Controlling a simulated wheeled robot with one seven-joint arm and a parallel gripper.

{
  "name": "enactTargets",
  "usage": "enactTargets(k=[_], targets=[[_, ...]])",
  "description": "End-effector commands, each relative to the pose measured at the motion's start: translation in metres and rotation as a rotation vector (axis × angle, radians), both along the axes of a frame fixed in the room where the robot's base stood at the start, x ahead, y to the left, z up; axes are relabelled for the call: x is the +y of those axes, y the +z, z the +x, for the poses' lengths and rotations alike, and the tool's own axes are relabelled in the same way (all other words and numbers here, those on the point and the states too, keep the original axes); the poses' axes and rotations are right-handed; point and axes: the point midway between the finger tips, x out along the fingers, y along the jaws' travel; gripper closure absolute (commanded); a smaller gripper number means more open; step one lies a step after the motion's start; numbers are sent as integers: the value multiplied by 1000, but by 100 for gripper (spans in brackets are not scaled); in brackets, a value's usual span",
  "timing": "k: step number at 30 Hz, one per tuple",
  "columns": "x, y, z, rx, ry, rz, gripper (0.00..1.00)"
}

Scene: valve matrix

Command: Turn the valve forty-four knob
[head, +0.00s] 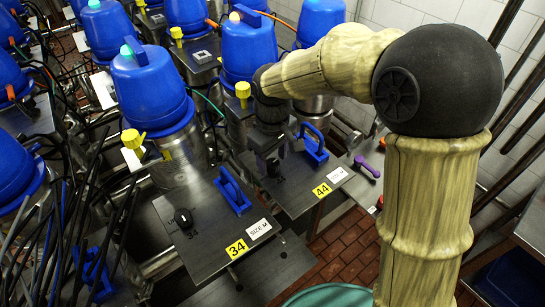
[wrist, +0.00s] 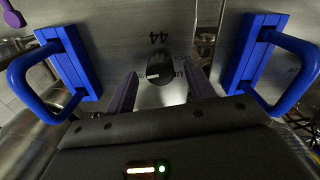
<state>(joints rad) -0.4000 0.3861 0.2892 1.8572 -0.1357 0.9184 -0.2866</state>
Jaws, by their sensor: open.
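The valve 44 knob (wrist: 160,70) is a small round black knob on a grey metal plate (wrist: 178,30), just below the printed "44" in the wrist view. In the head view, my gripper (head: 275,155) points down over the plate with the yellow "44" tag (head: 321,190), and the knob there is mostly hidden by or merged with the dark fingers. In the wrist view, my gripper (wrist: 162,92) is open, with one finger on each side of the knob and nothing held. Whether the fingertips reach down to the knob's sides I cannot tell.
Blue handles stand on both sides of my gripper: one on the 44 plate (head: 315,145), one on the neighbouring 34 plate (head: 232,190). The 34 plate has its own black knob (head: 184,218). A purple lever (head: 367,167) sits at the right. Blue-capped valves (head: 150,88) stand behind.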

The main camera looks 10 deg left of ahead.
Motion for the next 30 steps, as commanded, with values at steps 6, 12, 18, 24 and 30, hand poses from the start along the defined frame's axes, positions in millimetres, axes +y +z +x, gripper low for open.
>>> enactTargets(k=[6, 12, 18, 24, 30], targets=[[0, -9, 0, 0, 0, 0, 46], [0, -9, 0, -1, 0, 1, 50], [0, -9, 0, -1, 0, 1, 89], [0, -9, 0, -1, -4, 1, 91], [1, -9, 0, -1, -39, 1, 91]])
